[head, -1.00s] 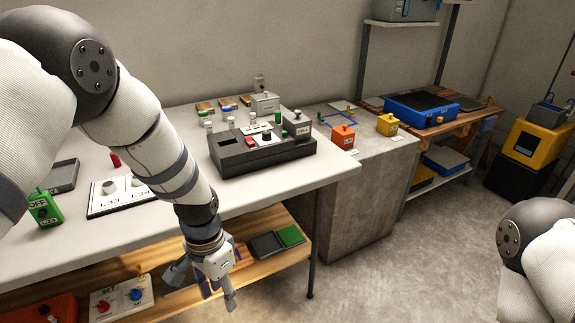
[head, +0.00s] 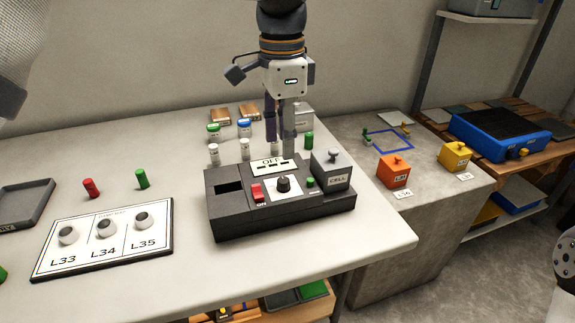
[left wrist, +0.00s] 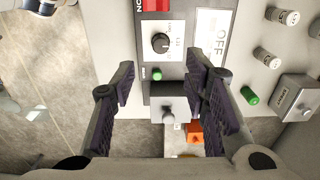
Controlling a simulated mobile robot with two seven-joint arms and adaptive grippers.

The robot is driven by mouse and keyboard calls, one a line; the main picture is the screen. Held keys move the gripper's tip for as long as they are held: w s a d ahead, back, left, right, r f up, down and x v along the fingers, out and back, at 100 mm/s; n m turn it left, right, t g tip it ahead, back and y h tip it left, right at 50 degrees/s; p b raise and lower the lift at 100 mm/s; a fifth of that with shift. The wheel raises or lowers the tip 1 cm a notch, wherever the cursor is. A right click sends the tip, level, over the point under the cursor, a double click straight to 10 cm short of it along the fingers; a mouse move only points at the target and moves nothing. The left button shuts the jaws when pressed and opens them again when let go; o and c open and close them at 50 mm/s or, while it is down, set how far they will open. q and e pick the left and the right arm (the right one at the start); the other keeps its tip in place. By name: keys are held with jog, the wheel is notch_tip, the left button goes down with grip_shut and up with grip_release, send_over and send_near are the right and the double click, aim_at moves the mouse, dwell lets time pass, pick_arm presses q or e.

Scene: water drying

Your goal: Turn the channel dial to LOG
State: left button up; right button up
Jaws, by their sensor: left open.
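The channel dial is a black knob (head: 284,184) on a white labelled plate, on top of a dark grey device (head: 240,218). It also shows in the left wrist view (left wrist: 160,43); the plate's small lettering is too blurred to read surely. My left gripper (head: 280,142) points down above the back of the device, apart from the dial. In the left wrist view its open, empty fingers (left wrist: 162,78) frame the grey CELL block (left wrist: 170,108), with the dial beyond the fingertips. My right gripper is out of view.
A red ON switch (head: 257,192), a green button (head: 310,183) and an OFF plate (head: 270,166) sit near the dial. Several capped vials stand behind the device. A white L33–L35 board (head: 105,260) lies left.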

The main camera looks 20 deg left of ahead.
aim_at(283, 180)
pick_arm(q)
notch_tip(283, 180, down, 9)
jog(key=shift+f, duration=0.1)
grip_shut()
